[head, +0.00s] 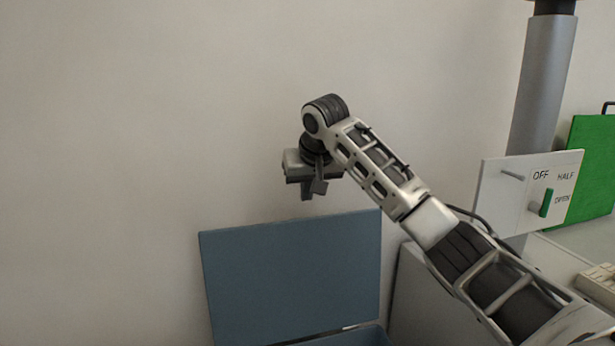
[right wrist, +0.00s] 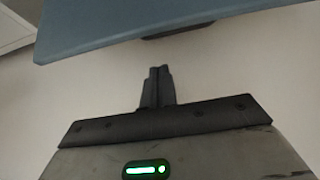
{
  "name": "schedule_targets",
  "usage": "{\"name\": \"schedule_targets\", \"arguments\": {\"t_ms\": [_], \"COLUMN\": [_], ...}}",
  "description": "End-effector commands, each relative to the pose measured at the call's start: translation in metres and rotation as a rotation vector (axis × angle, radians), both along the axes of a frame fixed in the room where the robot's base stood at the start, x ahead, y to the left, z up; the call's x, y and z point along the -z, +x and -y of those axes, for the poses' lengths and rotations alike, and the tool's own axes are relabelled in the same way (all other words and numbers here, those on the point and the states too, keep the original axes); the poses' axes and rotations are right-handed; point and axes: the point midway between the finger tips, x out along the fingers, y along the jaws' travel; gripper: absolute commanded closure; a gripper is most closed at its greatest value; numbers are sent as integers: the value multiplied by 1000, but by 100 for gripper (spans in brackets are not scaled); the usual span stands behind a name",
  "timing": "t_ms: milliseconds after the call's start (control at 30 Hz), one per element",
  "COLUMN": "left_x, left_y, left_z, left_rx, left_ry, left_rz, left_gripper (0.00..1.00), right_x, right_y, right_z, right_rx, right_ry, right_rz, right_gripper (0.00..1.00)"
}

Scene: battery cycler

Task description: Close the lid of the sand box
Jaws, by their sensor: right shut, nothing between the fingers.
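The sand box is a blue-grey box at the bottom of the head view; only its rim (head: 345,329) and a little of its inside show. Its lid (head: 292,275) stands raised, close to upright, at the back of the box. The lid's edge also shows across the top of the right wrist view (right wrist: 130,25), with a dark part on its underside. My right gripper (head: 310,192) is above the lid's top edge, apart from it in the picture. Its fingers are together and empty in the right wrist view (right wrist: 157,88). My left gripper is not in view.
A white panel (head: 490,195) marked OFF, HALF and OPEN, with a green handle (head: 546,203), stands at right beside a grey column (head: 541,85). A green board (head: 590,165) is behind it. A plain wall (head: 120,130) fills the left and back.

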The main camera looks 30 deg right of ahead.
Motion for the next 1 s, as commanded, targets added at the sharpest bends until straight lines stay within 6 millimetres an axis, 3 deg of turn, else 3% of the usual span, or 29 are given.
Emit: {"name": "schedule_targets", "arguments": {"t_ms": [267,600,1000], "left_x": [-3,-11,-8], "left_y": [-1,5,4], "left_z": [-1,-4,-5], "left_rx": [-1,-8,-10], "left_ry": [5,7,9], "left_rz": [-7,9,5], "left_gripper": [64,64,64], "right_x": [40,33,33], "right_y": [22,-11,-16], "right_z": [6,-3,-5], "right_rx": [-1,-2,-1], "right_ry": [0,0,0], "right_rz": [-2,1,0], "right_gripper": [100,100,100]}}
